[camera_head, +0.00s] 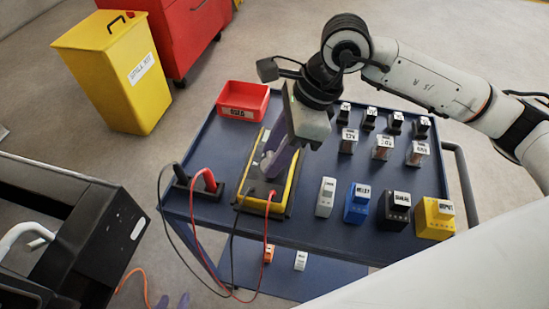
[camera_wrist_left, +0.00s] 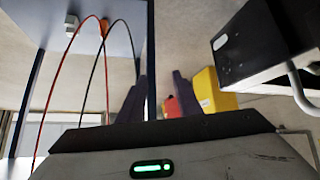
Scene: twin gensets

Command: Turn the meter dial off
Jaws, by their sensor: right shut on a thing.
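The meter (camera_head: 292,183) is a yellow-edged, dark-faced unit lying on the blue cart top. Red and black leads run from its lower end. My right gripper (camera_head: 272,165) reaches down over the meter's face from above, its purple fingers shut on the dial, which they mostly hide. I cannot read the dial's setting.
The cart (camera_head: 335,245) also holds a red bin (camera_head: 243,101), probe plugs (camera_head: 207,181) and several labelled blocks. A yellow waste bin (camera_head: 120,75) and red cabinet (camera_head: 185,35) stand behind left. A black machine (camera_head: 85,245) is at left. Loose leads hang over the cart's front edge.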

